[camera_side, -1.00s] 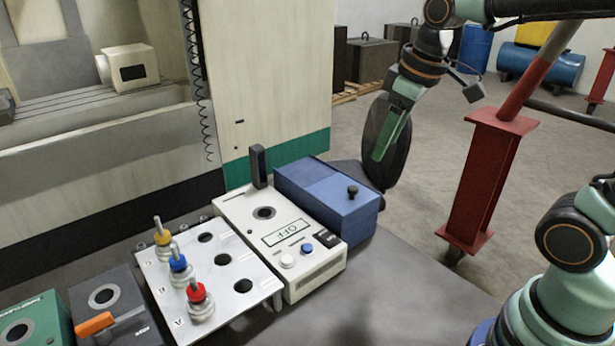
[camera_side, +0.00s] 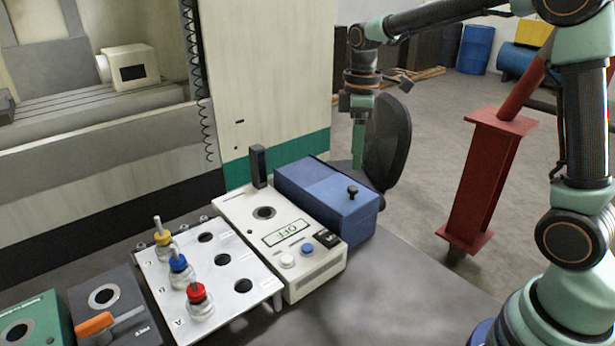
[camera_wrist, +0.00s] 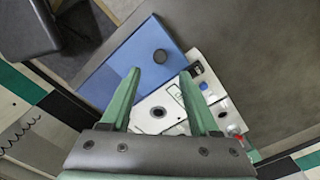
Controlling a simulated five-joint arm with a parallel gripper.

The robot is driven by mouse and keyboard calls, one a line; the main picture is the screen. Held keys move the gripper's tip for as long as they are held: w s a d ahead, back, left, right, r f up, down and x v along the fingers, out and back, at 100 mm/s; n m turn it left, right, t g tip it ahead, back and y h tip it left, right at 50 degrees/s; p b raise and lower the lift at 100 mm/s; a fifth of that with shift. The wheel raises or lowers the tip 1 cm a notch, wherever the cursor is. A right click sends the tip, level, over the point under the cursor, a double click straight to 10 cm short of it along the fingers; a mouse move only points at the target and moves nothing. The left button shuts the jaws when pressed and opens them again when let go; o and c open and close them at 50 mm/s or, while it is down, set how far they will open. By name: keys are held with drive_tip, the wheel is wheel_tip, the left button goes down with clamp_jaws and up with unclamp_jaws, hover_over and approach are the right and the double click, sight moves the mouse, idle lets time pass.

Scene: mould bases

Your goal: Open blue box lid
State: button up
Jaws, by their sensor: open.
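The blue box (camera_side: 310,190) stands at the right end of the row of devices on the bench, with its lid lying shut on top. A dark round knob (camera_side: 352,191) sticks up near the lid's front end. In the wrist view the box (camera_wrist: 118,70) lies below my fingers, and the knob (camera_wrist: 160,56) shows just beyond the gap between the fingertips. My gripper (camera_wrist: 159,72) is open and empty.
A white device (camera_side: 270,240) with buttons and an upright dark handle stands close left of the box. Left of it is a plate (camera_side: 225,285) with several coloured-top plugs. A dark office chair (camera_side: 388,135) stands behind the box. Bare bench lies at front right.

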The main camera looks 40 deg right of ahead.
sight(353, 187)
wheel_tip(353, 187, down, 8)
drive_tip(key=shift+r, duration=0.1)
idle(0.4)
clamp_jaws()
drive_tip(key=shift+r, duration=0.1)
idle(1.1)
